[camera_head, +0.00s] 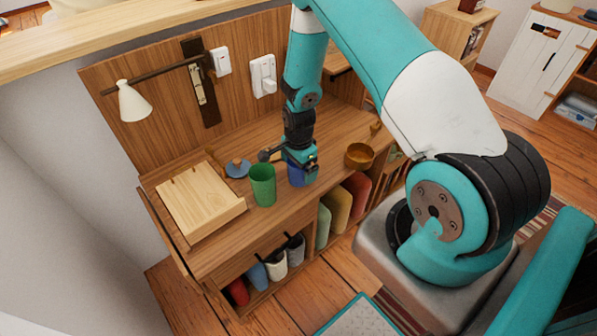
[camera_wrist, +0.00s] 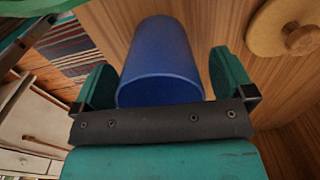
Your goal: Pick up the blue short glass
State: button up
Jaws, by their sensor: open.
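The blue short glass (camera_head: 297,177) stands on the wooden desk (camera_head: 222,239), partly hidden by my gripper (camera_head: 302,164) in the head view. In the wrist view the blue glass (camera_wrist: 162,60) lies between the two green fingers of my gripper (camera_wrist: 165,80), with its rim close to the gripper's dark crossbar. The fingers are open, one on each side of the glass, with visible gaps. I cannot tell whether anything touches the glass.
A green cup (camera_head: 263,186) stands close left of the blue glass. A brown bowl (camera_head: 359,155) is to its right. A blue lidded item (camera_head: 237,168) and a slanted wooden stand (camera_head: 199,201) are further left. A wall lamp (camera_head: 133,102) hangs above.

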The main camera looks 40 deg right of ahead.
jog(key=c, duration=1.1)
jog(key=shift+r, duration=0.2)
